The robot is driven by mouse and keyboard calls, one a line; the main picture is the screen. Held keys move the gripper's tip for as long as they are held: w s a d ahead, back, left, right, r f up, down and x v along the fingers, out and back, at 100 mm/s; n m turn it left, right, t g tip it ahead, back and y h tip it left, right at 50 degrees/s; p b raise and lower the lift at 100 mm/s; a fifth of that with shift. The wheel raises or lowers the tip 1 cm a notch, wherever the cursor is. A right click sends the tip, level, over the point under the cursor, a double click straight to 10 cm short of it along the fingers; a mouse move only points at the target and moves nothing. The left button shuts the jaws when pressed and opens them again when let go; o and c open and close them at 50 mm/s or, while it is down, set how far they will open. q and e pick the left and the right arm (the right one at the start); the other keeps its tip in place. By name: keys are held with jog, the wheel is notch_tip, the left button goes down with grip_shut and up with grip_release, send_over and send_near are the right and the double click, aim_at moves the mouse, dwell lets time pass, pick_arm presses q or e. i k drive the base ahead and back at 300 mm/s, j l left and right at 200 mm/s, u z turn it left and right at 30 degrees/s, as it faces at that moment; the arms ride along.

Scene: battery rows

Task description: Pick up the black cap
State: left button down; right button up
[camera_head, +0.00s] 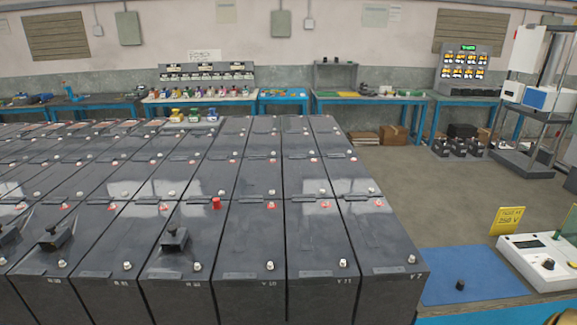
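A small black cap (460,285) stands on the blue mat (440,265) on the bench at the lower right. It is apart from everything else on the mat. Neither of my grippers can be made out in the head view. A yellowish curved piece at the bottom right corner is cut off by the frame, and I cannot tell what it is.
Rows of black batteries (250,240) fill the left and middle. A red cap (216,203) and black handled pieces (173,240) sit on them. Right of the mat are a white meter box (540,262) and a yellow sign (507,220). Open floor lies behind the mat.

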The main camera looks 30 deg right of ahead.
aim_at(460, 284)
jog(key=z, duration=2.4)
jog(key=u, duration=0.45)
jog(key=i+l+u, duration=0.1)
jog(key=u, duration=0.35)
jog(key=l+u, duration=0.2)
jog(key=u, duration=0.25)
jog(key=l+u, duration=0.35)
jog(key=l, duration=0.3)
jog(key=l+u, duration=0.35)
jog(key=l, duration=0.35)
jog(key=k+l+u, duration=0.1)
jog(key=l+u, duration=0.25)
jog(key=l, duration=0.25)
